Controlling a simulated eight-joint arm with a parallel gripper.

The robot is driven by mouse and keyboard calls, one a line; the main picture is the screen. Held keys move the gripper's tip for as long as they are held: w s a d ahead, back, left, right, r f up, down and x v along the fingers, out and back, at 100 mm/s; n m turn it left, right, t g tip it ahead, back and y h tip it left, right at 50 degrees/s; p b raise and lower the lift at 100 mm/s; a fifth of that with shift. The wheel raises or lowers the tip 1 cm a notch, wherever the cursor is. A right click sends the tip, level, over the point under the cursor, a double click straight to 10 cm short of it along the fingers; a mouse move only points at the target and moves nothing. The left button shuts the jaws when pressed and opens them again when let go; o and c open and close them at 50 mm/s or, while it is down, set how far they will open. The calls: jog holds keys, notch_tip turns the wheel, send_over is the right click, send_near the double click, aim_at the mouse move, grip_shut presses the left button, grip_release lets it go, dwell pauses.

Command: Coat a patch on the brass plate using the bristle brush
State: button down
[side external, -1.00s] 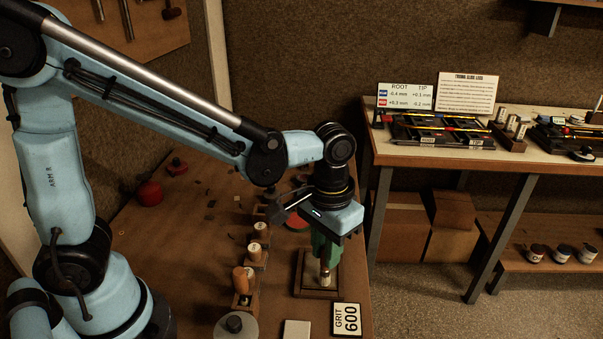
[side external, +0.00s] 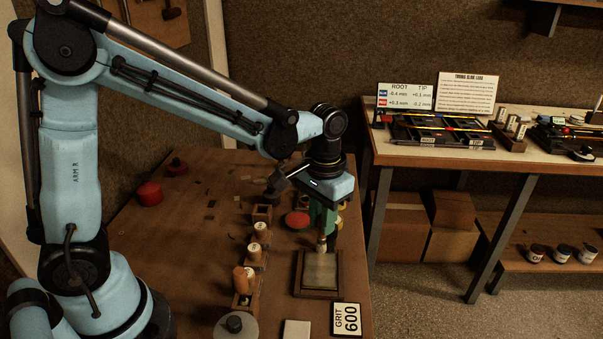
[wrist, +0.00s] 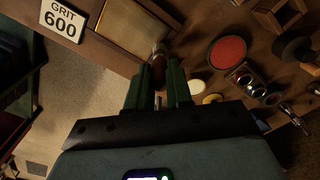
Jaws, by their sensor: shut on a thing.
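The brass plate (side external: 320,270) lies in a shallow wooden frame near the bench's front right and looks dull gold. Its corner also shows at the top of the wrist view (wrist: 140,28). My gripper (side external: 322,232), with green fingers, is shut on the bristle brush (side external: 321,246), which points down at the plate's far edge. In the wrist view, the brush end (wrist: 159,50) shows just beyond the fingertips (wrist: 163,72), beside the frame. Most of the handle is hidden by the fingers. I cannot tell whether the bristles touch anything. No distinct coated patch can be made out.
A row of wooden blocks with corks (side external: 256,252) stands left of the plate. A GRIT 600 sign (side external: 346,319) lies in front of it, and a round red pad (side external: 297,219) behind. A second bench (side external: 480,150) with tools stands at the right.

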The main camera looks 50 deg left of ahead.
jog(key=shift+s+d, duration=3.35)
jog(key=shift+d, duration=0.05)
jog(key=shift+s, duration=0.25)
jog(key=shift+s+a, duration=0.1)
jog(key=shift+a, duration=0.25)
jog(key=shift+w+a, duration=3.2)
jog(key=shift+w, duration=0.1)
jog(key=shift+w+a+r, duration=0.1)
jog(key=shift+w+r, duration=0.05)
jog(key=shift+r, duration=3.85)
